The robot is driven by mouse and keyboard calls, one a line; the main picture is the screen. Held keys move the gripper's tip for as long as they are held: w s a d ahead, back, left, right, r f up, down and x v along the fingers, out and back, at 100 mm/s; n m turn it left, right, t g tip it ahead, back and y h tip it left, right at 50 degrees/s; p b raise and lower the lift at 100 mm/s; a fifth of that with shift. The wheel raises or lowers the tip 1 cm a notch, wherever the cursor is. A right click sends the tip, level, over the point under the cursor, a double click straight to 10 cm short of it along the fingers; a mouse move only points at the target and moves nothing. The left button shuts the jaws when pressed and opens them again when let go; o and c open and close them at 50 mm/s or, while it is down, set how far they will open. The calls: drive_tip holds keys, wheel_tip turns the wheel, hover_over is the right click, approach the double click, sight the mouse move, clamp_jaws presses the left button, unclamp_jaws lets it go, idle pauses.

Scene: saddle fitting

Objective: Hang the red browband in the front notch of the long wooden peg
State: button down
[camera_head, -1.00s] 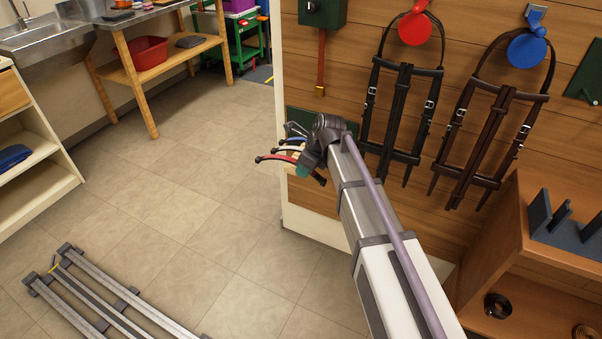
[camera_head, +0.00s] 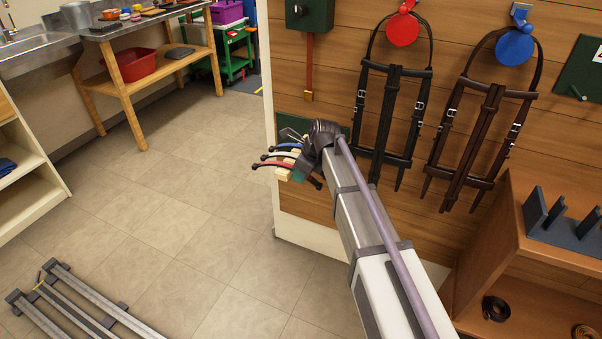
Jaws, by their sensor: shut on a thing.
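The red browband (camera_head: 271,163) is a thin curved strap with dark ends, running from left of my gripper to beneath it. My gripper (camera_head: 304,165) is at the far end of my arm, beside the wall's left end, and is shut on the red browband; the grip itself is mostly hidden. Pale wooden pegs (camera_head: 282,174) show just under and beside the straps. I cannot tell which is the long one, and its notches are too small to see. A blue band (camera_head: 286,146) and a whitish one lie close above the red one.
Black (camera_head: 388,125) and brown (camera_head: 481,130) bridles hang on the wall to the right. A wooden shelf unit (camera_head: 505,235) stands at the right. A metal rail frame (camera_head: 80,305) lies on the floor at lower left. The floor (camera_head: 190,220) between is clear.

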drive_tip(key=c, duration=0.6)
unclamp_jaws()
drive_tip(key=shift+r, duration=0.1)
drive_tip(key=p+v, duration=0.7)
drive_tip(key=v, duration=0.1)
idle(0.6)
